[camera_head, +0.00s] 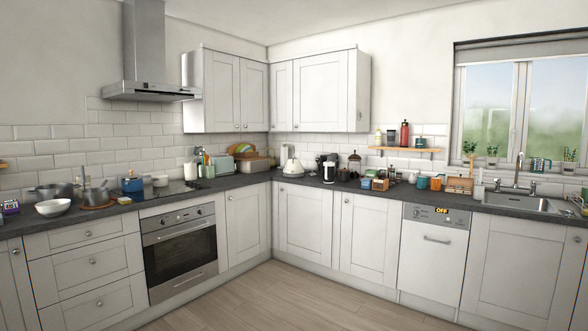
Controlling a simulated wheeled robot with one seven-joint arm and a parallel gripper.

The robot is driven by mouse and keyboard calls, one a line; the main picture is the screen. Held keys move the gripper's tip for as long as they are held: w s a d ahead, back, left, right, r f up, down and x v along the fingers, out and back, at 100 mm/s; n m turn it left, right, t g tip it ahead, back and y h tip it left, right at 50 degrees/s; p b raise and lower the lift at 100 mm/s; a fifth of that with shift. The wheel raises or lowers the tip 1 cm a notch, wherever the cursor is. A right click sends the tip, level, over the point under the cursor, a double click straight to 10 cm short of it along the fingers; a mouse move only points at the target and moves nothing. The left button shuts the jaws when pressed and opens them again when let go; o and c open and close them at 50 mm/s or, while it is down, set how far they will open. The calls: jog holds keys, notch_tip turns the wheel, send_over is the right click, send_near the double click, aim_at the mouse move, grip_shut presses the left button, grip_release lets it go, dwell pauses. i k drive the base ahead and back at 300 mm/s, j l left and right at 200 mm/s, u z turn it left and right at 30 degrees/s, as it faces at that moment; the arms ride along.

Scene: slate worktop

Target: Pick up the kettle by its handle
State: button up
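A white kettle (293,168) stands upright on the slate worktop (262,177), just right of the room's corner. It is small and far off in this view, and I cannot make out its handle clearly. My gripper is not in view, and no part of my arm shows.
A black coffee machine (329,163) stands right of the kettle, and a wooden bread box (254,164) stands left. Small boxes and cups crowd the right worktop up to the sink (520,203). An oven (181,248) is at left. The wooden floor (290,300) is clear.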

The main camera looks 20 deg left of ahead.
aim_at(293, 164)
jog(key=i+j+u, duration=0.55)
jog(key=i, duration=0.3)
jog(key=i+u, duration=0.5)
jog(key=i, duration=1.7)
jog(key=i+j+z, duration=0.1)
jog(key=i, duration=2.4)
